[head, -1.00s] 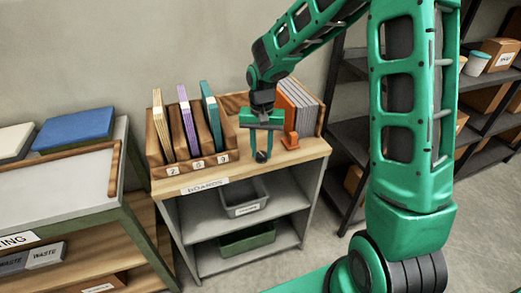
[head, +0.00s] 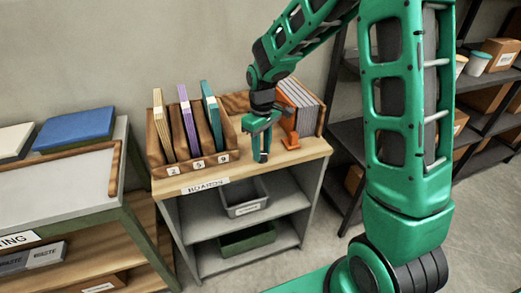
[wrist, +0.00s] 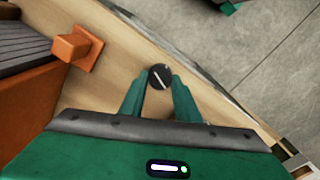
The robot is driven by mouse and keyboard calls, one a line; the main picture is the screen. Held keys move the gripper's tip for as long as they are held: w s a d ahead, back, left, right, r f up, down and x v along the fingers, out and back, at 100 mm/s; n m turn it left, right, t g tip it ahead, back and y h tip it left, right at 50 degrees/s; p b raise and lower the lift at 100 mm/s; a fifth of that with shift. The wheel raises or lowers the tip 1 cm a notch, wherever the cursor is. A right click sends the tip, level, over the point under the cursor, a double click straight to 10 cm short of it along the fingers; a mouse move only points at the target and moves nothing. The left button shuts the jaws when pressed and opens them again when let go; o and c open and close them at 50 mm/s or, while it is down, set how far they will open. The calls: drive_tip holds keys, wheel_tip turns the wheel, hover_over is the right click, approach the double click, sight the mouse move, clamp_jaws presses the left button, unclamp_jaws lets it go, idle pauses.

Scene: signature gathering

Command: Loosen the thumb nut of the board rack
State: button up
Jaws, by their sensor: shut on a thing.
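The thumb nut (wrist: 160,77), a round dark knob with a pale line across its top, stands at the table's front edge in the wrist view. My gripper (wrist: 159,84) is shut on it, one green finger on each side. In the head view my gripper (head: 262,155) points down at the front of the wooden table and hides the nut. The board rack holds grey boards (head: 303,100) behind an orange upright (head: 287,122), just right of my gripper. The orange piece also shows in the wrist view (wrist: 25,118), with a small orange block (wrist: 78,48) beside it.
A wooden rack (head: 192,165) with yellow, purple and teal boards stands left of my gripper. Grey and green bins (head: 245,198) sit on the shelves below the tabletop (head: 300,155). Dark shelving (head: 365,130) stands to the right. A bench with a blue board (head: 75,130) is at the left.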

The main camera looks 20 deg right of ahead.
sight(262, 153)
drive_tip(key=shift+w+r+n, duration=0.1)
drive_tip(key=shift+w+n, duration=0.05)
drive_tip(key=shift+n, duration=2.05)
drive_tip(key=o, duration=1)
drive_tip(key=shift+o, duration=0.2)
wheel_tip(262, 153, up, 11)
drive_tip(key=shift+f, duration=0.2)
drive_tip(key=shift+d, duration=0.1)
